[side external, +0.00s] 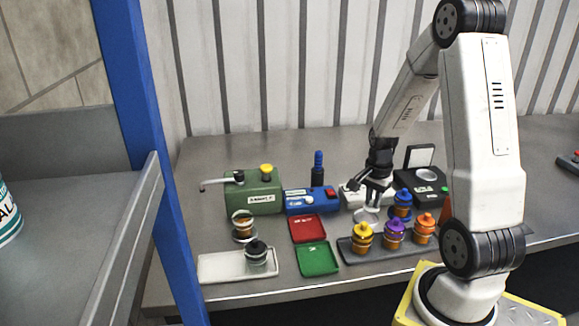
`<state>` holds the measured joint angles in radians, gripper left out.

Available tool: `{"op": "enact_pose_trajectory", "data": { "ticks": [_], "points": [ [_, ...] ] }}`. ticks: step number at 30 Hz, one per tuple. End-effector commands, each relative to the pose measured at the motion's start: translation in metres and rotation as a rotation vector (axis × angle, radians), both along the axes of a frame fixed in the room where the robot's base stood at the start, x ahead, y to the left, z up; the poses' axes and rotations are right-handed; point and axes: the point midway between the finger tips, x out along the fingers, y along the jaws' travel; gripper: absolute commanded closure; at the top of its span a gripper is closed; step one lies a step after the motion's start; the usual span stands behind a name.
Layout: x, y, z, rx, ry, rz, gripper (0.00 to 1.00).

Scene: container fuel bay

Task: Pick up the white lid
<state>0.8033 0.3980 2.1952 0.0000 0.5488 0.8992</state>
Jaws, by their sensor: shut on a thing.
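My gripper (370,200) points down behind the grey rack and is shut on the white lid (367,214), a small pale piece at its fingertips. The lid is small in this view and partly covered by the fingers. I cannot tell whether it touches anything below it.
A red tray (307,229), a green tray (317,259) and a white tray (221,267) lie left. A green machine (257,197) and blue box (308,202) stand behind.

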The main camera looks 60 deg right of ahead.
Motion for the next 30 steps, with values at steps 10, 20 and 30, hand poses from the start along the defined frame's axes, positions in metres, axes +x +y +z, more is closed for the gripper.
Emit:
{"op": "enact_pose_trajectory", "data": {
  "ticks": [10, 20, 30],
  "points": [
    [-0.026, 0.018, 0.039, -0.003, -0.004, -0.002, 1.00],
    [-0.061, 0.043, 0.059, -0.002, -0.002, -0.003, 1.00],
    [-0.089, 0.063, 0.074, -0.002, -0.002, -0.002, 1.00]
  ]
}}
